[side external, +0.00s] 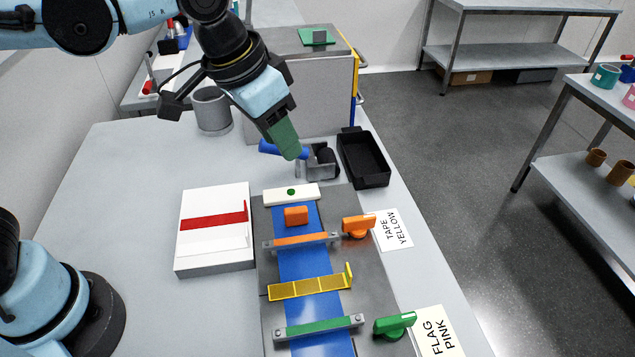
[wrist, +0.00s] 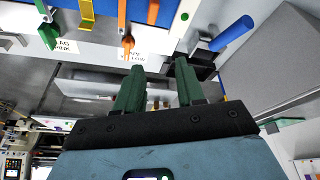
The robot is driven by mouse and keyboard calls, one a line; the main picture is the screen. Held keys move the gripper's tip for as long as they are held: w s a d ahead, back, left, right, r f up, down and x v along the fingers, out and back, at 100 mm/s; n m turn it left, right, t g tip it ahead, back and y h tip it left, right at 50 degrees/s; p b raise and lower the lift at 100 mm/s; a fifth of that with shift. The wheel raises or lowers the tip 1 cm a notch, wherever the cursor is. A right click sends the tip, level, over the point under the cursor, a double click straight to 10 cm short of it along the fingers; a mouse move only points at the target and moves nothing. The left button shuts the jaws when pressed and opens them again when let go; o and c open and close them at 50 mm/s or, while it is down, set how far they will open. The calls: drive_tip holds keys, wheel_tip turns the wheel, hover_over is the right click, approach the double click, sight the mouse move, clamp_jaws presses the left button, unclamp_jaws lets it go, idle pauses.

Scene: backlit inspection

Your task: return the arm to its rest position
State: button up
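My gripper (side external: 287,148) hangs over the back part of the table, its green fingers pointing down and a little to the right. In the wrist view the two green fingers (wrist: 158,72) stand apart with nothing between them, so it is open and empty. A blue cylindrical handle (side external: 268,147) shows beside the fingers in the side view. In the wrist view that blue handle (wrist: 234,33) lies to the right of the fingers, clear of them. In the side view only one finger shows clearly.
A blue strip (side external: 309,264) crosses a grey board with orange, yellow and green bars. A white box with a red stripe (side external: 214,222) stands left of it. A black tray (side external: 364,157), grey mug (side external: 211,109) and large grey box (side external: 325,92) are near the gripper.

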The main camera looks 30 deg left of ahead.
drive_tip(key=s+a+f+n+t, duration=0.1)
drive_tip(key=s+a+f+n, duration=0.1)
drive_tip(key=a, duration=0.5)
drive_tip(key=s+a+f+n+t+y, duration=0.1)
drive_tip(key=s+a+f+n+t, duration=0.1)
drive_tip(key=a, duration=0.6)
drive_tip(key=shift+s+a+f+t+y, duration=0.15)
drive_tip(key=shift+f+t+y, duration=0.15)
drive_tip(key=shift+f, duration=0.15)
